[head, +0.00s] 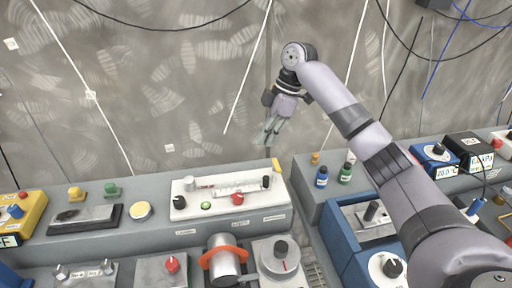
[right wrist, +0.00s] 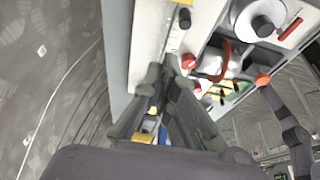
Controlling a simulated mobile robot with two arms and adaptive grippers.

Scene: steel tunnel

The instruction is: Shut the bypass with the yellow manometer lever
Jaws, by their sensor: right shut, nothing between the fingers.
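My right gripper (head: 268,136) hangs in front of the back wall, above the rear edge of the grey bench. Its fingers are shut and empty; they also show in the right wrist view (right wrist: 164,70). A small yellow piece (head: 276,165) stands at the bench's rear right corner, just below the fingertips in the head view and apart from them. I cannot tell whether it is the manometer lever. A yellow knob (head: 76,193) stands at the back left, beside a green one (head: 112,190). No manometer dial or bypass can be made out. My left gripper is not seen.
A white panel (head: 226,208) with black and red knobs lies on the grey bench (head: 150,232). In front is a metal cylinder with an orange band (head: 222,262). Blue (head: 322,176) and green (head: 345,172) knobs stand right of a gap. Cables hang along the wall.

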